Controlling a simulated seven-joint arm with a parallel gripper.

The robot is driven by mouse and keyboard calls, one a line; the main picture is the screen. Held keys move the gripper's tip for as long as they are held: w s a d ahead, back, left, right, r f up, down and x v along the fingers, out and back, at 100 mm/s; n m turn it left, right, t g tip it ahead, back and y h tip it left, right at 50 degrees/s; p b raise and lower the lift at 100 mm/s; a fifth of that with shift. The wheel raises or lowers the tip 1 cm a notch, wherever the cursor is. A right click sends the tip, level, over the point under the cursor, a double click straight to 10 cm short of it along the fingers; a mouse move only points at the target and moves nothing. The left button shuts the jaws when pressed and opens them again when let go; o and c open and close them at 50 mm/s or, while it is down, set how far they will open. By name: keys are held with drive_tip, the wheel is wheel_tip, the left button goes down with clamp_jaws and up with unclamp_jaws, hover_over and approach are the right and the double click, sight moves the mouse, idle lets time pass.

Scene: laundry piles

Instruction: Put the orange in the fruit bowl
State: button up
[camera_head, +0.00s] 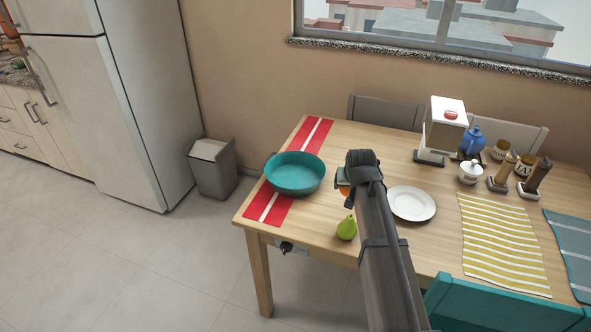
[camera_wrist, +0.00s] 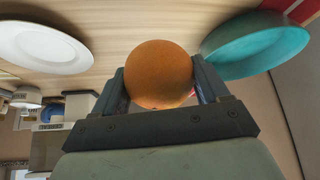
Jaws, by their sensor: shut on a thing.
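The orange (camera_wrist: 158,72) is between the two fingers of my gripper (camera_wrist: 160,85), which is shut on it. In the head view only a small part of the orange (camera_head: 345,190) shows beside my gripper (camera_head: 346,180); my arm hides the rest. The teal fruit bowl (camera_head: 295,174) stands on the red and white runner at the table's left end, to the left of my gripper. Its inside looks empty. The bowl also shows at the upper right of the wrist view (camera_wrist: 255,45), apart from the orange.
A green pear (camera_head: 347,228) lies on the wooden table in front of my gripper. A white plate (camera_head: 412,204) is to the right of my arm. A teal chair (camera_head: 500,305) is at the near side.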

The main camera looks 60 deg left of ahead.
drive_tip(key=s+a+n+g, duration=0.1)
drive_tip(key=s+a+n, duration=0.15)
drive_tip(key=a, duration=1.05)
drive_tip(key=r+n+g, duration=0.1)
drive_tip(key=n+g, duration=0.2)
drive_tip(key=n, duration=0.1)
hover_over(301, 178)
drive_tip(key=w+d, duration=0.2)
drive_tip(key=shift+s+d+f+n+g, duration=0.1)
drive_tip(key=shift+s+f+n+g, duration=0.4)
drive_tip(key=shift+f, duration=1.15)
drive_tip(key=shift+w+d+f+n+g, duration=0.15)
drive_tip(key=shift+f+n, duration=0.8)
drive_tip(key=shift+f, duration=0.7)
drive_tip(key=shift+s+f+n+g, duration=0.3)
drive_tip(key=shift+f+n, duration=0.4)
drive_tip(key=shift+f, duration=0.95)
drive_tip(key=shift+w+f, duration=0.1)
drive_tip(key=o, duration=1.1)
drive_tip(key=shift+o, duration=0.2)
drive_tip(key=v, duration=1.2)
drive_tip(key=shift+w, duration=0.1)
